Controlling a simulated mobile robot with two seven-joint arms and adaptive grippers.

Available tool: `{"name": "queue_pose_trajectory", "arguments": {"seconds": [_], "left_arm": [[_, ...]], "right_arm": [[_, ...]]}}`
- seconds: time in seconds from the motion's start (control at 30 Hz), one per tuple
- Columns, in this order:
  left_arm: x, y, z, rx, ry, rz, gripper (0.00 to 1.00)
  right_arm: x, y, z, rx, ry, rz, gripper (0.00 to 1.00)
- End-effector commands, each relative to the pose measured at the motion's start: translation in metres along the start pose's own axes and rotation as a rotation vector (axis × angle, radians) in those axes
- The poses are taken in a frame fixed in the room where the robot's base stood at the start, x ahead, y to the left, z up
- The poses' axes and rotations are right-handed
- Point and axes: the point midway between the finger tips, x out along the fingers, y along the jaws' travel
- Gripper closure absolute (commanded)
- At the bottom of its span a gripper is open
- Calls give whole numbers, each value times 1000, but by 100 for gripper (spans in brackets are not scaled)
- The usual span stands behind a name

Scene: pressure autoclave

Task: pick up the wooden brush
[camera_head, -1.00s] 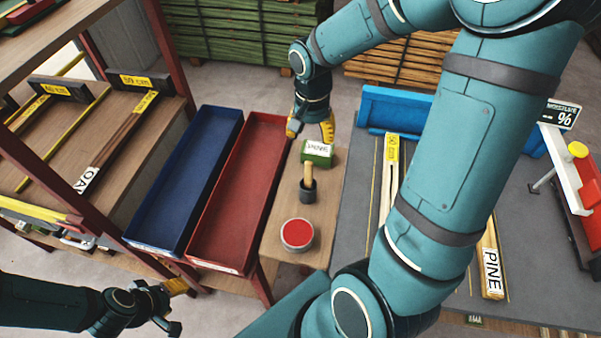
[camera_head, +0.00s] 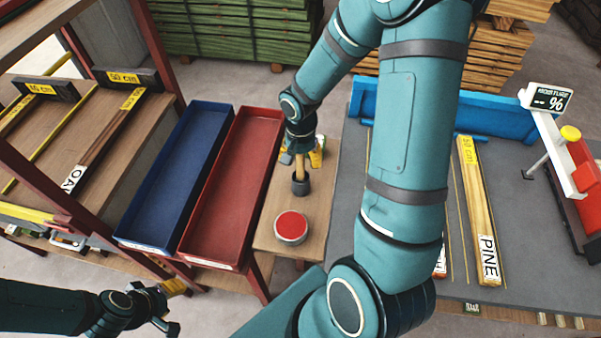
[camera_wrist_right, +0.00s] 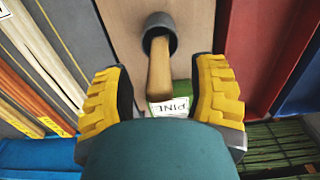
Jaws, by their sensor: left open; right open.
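The wooden brush (camera_wrist_right: 159,72) has a pale wooden handle and stands handle-up in a dark cup (camera_head: 301,187) on a small wooden table (camera_head: 267,240). The cup hides its lower end. My right gripper (camera_wrist_right: 162,92), with yellow ridged fingers, is open above the table. In the right wrist view the handle lies between the two fingers, with gaps on both sides, and no contact shows. In the head view the gripper is just behind the cup. My left gripper (camera_head: 168,306) is open and empty at the lower left, far from the brush.
A red tin (camera_head: 291,226) stands in front of the cup. Red (camera_head: 207,240) and blue (camera_head: 143,243) trays lie to the left. A grey bench (camera_head: 395,285) with boards is to the right.

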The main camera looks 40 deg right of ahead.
Motion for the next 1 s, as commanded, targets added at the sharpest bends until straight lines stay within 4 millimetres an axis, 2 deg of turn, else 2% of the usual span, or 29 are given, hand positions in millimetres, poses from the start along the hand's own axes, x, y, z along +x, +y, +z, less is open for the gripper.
{"name": "queue_pose_trajectory", "arguments": {"seconds": [0.27,0.4,0.43,1.0], "left_arm": [[0,0,0,0,-1,0,53],[0,0,0,0,-1,0,53],[0,0,0,0,-1,0,53],[0,0,0,0,0,0,53]], "right_arm": [[2,0,0,0,1,0,44],[2,0,0,0,1,0,93],[2,0,0,0,1,0,100],[2,0,0,0,1,0,100]]}}
